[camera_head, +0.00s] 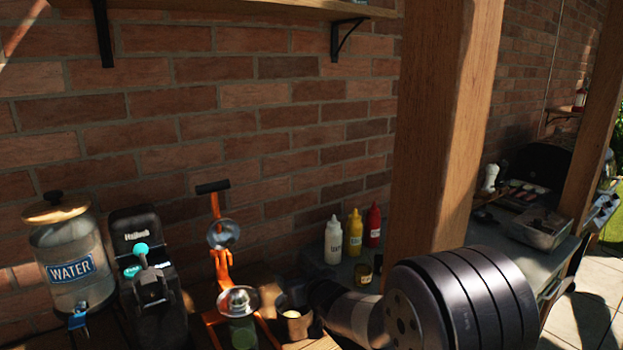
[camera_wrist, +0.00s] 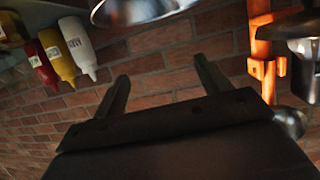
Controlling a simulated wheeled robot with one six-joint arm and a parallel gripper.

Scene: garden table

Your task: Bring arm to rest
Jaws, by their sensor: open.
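My gripper shows in the wrist view (camera_wrist: 166,86), with its two dark fingers spread apart and nothing between them. The brick wall lies beyond the fingers. In the head view my arm reaches in from the lower right toward the metal cup (camera_head: 293,322); the fingers cannot be made out there. The orange juice press (camera_head: 220,262) stands left of the cup, and an orange part of it also shows at the right of the wrist view (camera_wrist: 262,50).
A water dispenser (camera_head: 75,262) and a black machine (camera_head: 150,270) stand at the left. White (camera_head: 333,242), yellow (camera_head: 354,234) and red (camera_head: 373,226) bottles stand behind my arm. A wooden post (camera_head: 440,130) rises close to my arm. A grill (camera_head: 540,170) is far right.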

